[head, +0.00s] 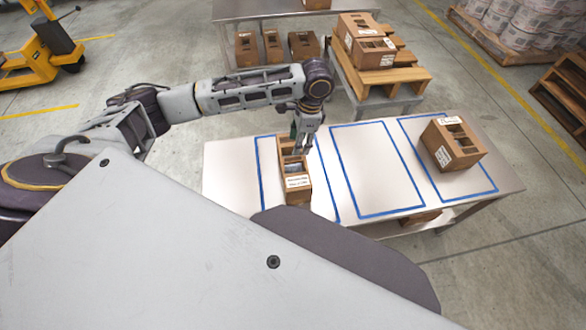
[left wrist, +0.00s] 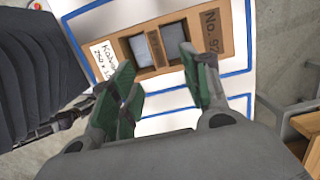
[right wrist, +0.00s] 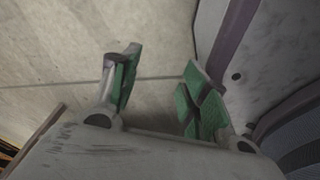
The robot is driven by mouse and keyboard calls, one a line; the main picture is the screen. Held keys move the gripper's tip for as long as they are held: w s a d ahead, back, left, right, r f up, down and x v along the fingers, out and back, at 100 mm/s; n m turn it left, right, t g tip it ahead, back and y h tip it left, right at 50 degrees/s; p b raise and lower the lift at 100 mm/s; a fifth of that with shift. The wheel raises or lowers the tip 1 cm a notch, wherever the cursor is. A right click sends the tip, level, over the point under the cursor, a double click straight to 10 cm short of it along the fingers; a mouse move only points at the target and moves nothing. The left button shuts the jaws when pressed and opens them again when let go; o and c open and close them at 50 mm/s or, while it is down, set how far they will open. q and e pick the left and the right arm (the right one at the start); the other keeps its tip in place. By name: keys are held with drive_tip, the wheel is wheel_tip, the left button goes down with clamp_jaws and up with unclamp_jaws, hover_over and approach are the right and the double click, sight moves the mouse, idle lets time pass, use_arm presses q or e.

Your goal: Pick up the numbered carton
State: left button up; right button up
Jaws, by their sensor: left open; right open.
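A brown numbered carton (head: 298,196) with white labels stands inside a blue-taped rectangle on the left part of the steel table. It also shows in the left wrist view (left wrist: 227,30), with "No. 97" partly readable, a handwritten label and openings in its top. My left gripper (head: 303,147) is open at the far part of the carton. In the left wrist view its green-padded fingers (left wrist: 158,68) are apart and overlap the carton's near edge; I cannot tell whether they touch it. My right gripper (right wrist: 161,60) is open and empty over the floor.
Another carton (head: 453,145) stands at the right of the table (head: 228,175); the middle rectangle (head: 376,170) is empty. Behind are stacked cartons (head: 365,40) on a pallet and a rear table (head: 240,12). A yellow pallet truck (head: 40,50) is at left.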

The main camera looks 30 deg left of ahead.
sight(295, 158)
use_arm(q)
drive_tip(key=f, duration=0.3)
drive_tip(key=shift+s+a+f, duration=0.2)
drive_tip(key=shift+f, duration=0.05)
drive_tip(key=shift+f+b, duration=0.3)
drive_tip(key=shift+f, duration=0.25)
use_arm(e)
drive_tip(key=shift+w+a+r, duration=0.1)
drive_tip(key=shift+w+a, duration=0.15)
drive_tip(key=shift+w, duration=0.25)
drive_tip(key=shift+w+a+r, duration=0.1)
drive_tip(key=shift+w+a, duration=0.15)
drive_tip(key=shift+w, duration=0.2)
use_arm(q)
drive_tip(key=shift+a, duration=0.1)
use_arm(e)
drive_tip(key=shift+s+f, duration=0.1)
drive_tip(key=shift+s, duration=0.1)
